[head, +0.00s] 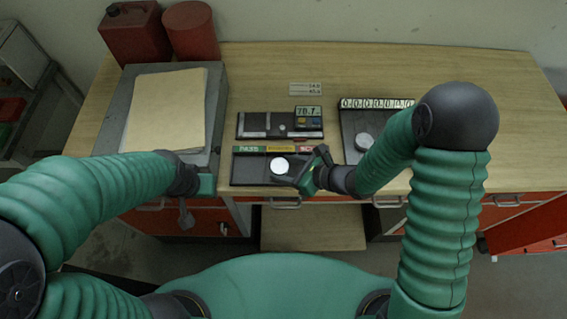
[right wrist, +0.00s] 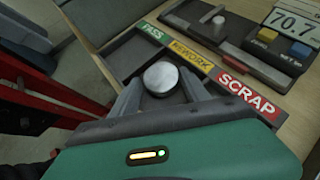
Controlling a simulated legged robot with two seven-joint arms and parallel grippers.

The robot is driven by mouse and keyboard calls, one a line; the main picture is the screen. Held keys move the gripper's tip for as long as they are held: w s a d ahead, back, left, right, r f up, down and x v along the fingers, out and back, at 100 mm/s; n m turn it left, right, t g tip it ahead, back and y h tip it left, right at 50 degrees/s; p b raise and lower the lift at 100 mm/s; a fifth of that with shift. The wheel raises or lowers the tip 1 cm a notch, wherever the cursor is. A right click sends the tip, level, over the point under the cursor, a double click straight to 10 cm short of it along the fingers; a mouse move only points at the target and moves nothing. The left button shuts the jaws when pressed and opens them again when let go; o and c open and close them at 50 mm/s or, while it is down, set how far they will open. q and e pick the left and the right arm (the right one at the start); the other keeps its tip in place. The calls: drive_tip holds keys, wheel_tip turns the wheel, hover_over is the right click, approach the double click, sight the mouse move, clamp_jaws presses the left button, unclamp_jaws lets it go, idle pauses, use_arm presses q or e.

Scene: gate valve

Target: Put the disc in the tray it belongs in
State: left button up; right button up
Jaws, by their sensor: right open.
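A pale round disc (head: 280,166) lies in the labelled tray (head: 244,172), in the middle section below the yellow REWORK label. PASS is on its left and SCRAP on its right. My right gripper (head: 298,173) is open at the disc's right side in the head view. In the right wrist view the disc (right wrist: 160,78) sits between the two spread fingers (right wrist: 162,92); whether they touch it is unclear. My left gripper (head: 206,184) is by the bench's front edge, left of the tray; its fingers cannot be made out.
A gauge with a display (head: 308,113) stands behind the tray; it reads 70.7 in the wrist view. A second dark tray (head: 349,124) at right, under a row of round markings, holds another disc (head: 364,142). A grey slab (head: 106,116) with paper is at left. The bench's right side (head: 510,120) is clear.

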drive_tip(key=v, duration=0.7)
drive_tip(key=shift+d+r, duration=0.3)
drive_tip(key=shift+d, duration=0.05)
drive_tip(key=p+v, duration=0.4)
drive_tip(key=shift+d, duration=0.1)
drive_tip(key=shift+s+a+f, duration=0.1)
drive_tip(key=shift+s+a, duration=0.1)
drive_tip(key=shift+a, duration=0.05)
drive_tip(key=s+d+n+g+h, duration=0.35)
drive_tip(key=s+n+g, duration=0.25)
drive_tip(key=s+n, duration=0.6)
drive_tip(key=w+d+r+n+t+h, duration=0.2)
drive_tip(key=w+d+n+h, duration=0.3)
drive_tip(key=n, duration=0.7)
drive_tip(key=w+d+r, duration=0.1)
drive_tip(key=w+d, duration=0.1)
drive_tip(key=shift+w+d+n+t+h, duration=0.15)
drive_tip(key=shift+d+n+t+h, duration=0.15)
drive_tip(key=shift+d+h, duration=0.1)
